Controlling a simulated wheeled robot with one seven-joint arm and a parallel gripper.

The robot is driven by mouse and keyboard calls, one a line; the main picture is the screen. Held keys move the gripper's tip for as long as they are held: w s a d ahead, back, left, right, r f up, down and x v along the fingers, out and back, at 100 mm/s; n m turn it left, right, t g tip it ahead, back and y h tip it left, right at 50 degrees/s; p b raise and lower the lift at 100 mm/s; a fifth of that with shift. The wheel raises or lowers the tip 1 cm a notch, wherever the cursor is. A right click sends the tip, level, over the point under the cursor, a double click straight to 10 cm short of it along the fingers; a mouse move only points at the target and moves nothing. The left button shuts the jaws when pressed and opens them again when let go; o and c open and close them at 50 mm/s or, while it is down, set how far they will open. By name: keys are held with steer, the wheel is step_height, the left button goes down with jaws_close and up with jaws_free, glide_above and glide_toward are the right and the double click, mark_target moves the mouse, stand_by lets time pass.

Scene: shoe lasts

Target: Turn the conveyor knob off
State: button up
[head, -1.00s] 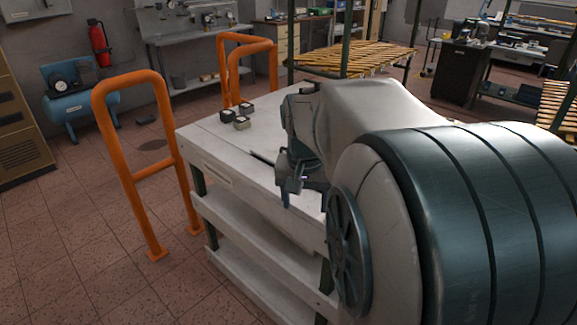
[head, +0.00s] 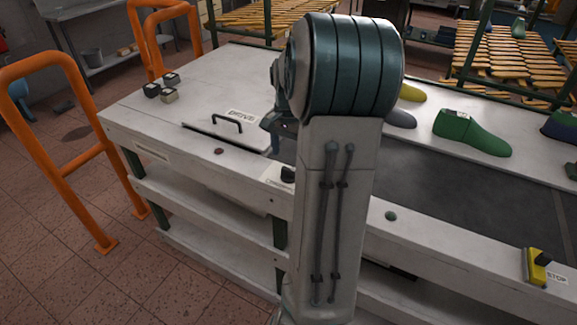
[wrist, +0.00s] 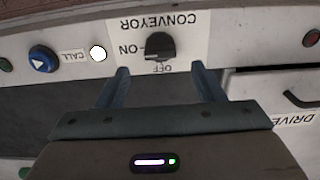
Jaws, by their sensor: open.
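The conveyor knob (wrist: 160,46) is black and sits on a white label plate (wrist: 190,22). The plate reads CONVEYOR, ON and OFF, upside down in the wrist view. ON is at the knob's left and OFF is just below it; I cannot tell for sure which mark it points to. My gripper (wrist: 160,70) is open and empty. Its two fingertips lie just below the knob in that picture, one to each side, apart from it. In the head view the knob (head: 288,174) shows on the bench's front rail beside my arm, which hides most of my gripper.
A blue CALL button (wrist: 42,59) and a white round light (wrist: 98,53) lie left of the knob. A hatch with a handle (head: 228,122) is on the bench. Shoe lasts (head: 470,132) stand behind the dark belt (head: 450,190). A yellow STOP switch (head: 537,266) is at right.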

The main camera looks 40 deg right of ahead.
step_height(320, 180, down, 6)
steer(key=shift+r, duration=0.1)
steer(key=c, duration=1)
